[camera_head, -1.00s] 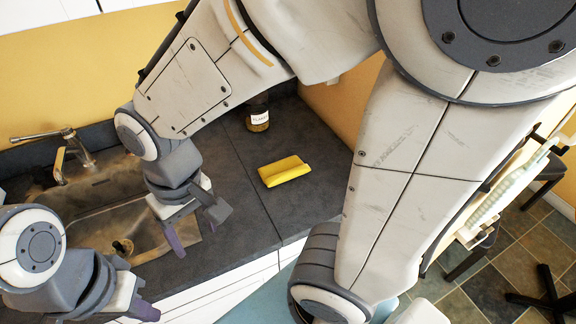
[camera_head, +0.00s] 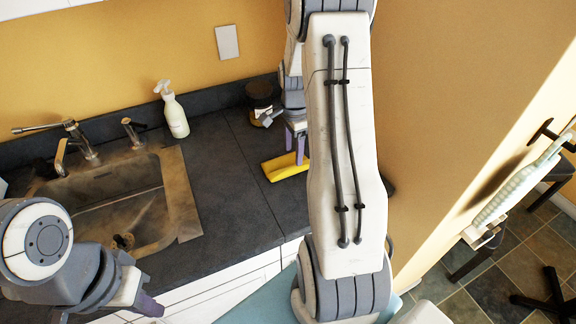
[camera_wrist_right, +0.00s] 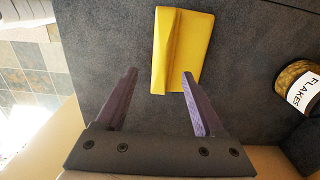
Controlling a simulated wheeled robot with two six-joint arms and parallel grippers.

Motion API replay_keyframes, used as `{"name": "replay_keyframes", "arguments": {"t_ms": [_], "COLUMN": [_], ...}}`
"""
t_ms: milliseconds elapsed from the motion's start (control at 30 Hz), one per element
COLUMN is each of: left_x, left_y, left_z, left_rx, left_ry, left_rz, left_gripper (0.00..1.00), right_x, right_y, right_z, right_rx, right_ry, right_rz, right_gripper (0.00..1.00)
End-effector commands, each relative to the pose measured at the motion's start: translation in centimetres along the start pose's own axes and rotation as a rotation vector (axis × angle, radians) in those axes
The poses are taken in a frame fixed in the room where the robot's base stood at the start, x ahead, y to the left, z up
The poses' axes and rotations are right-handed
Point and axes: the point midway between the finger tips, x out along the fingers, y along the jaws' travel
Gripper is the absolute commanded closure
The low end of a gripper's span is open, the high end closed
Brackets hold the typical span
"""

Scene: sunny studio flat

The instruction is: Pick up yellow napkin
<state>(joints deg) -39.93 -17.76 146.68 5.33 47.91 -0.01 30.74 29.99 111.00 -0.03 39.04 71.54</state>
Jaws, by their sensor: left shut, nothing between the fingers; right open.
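The folded yellow napkin (camera_head: 284,167) lies on the dark counter in the head view, partly hidden by my right arm. It also shows whole in the right wrist view (camera_wrist_right: 190,50). My right gripper (camera_head: 297,150) is open above the counter at the napkin. In the wrist view its purple fingertips (camera_wrist_right: 158,82) are apart, with the napkin's near edge between and just beyond them, and nothing is held. My left gripper (camera_head: 150,304) is shut and empty at the lower left, in front of the sink.
A jar labelled FLAKES (camera_wrist_right: 303,88) stands on the counter beside the napkin. A yellow wall (camera_head: 440,90) rises right of the counter.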

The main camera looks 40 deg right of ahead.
Motion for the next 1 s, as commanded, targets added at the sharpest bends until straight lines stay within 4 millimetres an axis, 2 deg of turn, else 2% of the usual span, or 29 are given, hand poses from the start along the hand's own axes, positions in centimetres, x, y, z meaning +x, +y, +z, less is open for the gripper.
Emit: {"name": "replay_keyframes", "arguments": {"t_ms": [167,367,500,767,800,967,1000], "left_x": [-0.4,-1.8,-2.0,-1.9,-1.9,-1.9,-1.9], "left_y": [0.0,0.1,0.1,0.1,0.1,0.1,0.1], "left_z": [0.0,-0.1,-0.1,-0.1,-0.1,-0.1,-0.1], "left_rx": [0.0,-0.001,-0.001,-0.001,-0.001,-0.001,-0.001], "left_ry": [0.0,0.0,0.0,0.0,0.0,0.0,0.0], "left_rz": [0.0,0.0,0.0,0.0,0.0,0.0,0.0], "left_gripper": [1.0,1.0,1.0,1.0,1.0,1.0,1.0], "right_x": [1.2,3.9,5.6,6.1,6.1,6.0,6.0], "right_y": [0.0,-0.1,-0.2,-0.2,-0.2,-0.2,-0.2], "right_z": [0.1,0.4,0.4,0.3,0.3,0.3,0.3], "right_rx": [-0.003,-0.003,-0.003,-0.003,-0.003,-0.003,-0.003], "right_ry": [-0.001,-0.002,-0.001,0.0,0.0,0.0,0.0], "right_rz": [0.002,0.005,0.002,-0.001,-0.001,-0.001,-0.001], "right_gripper": [0.3,0.3,0.3,0.3,0.34,0.95,1.0]}}
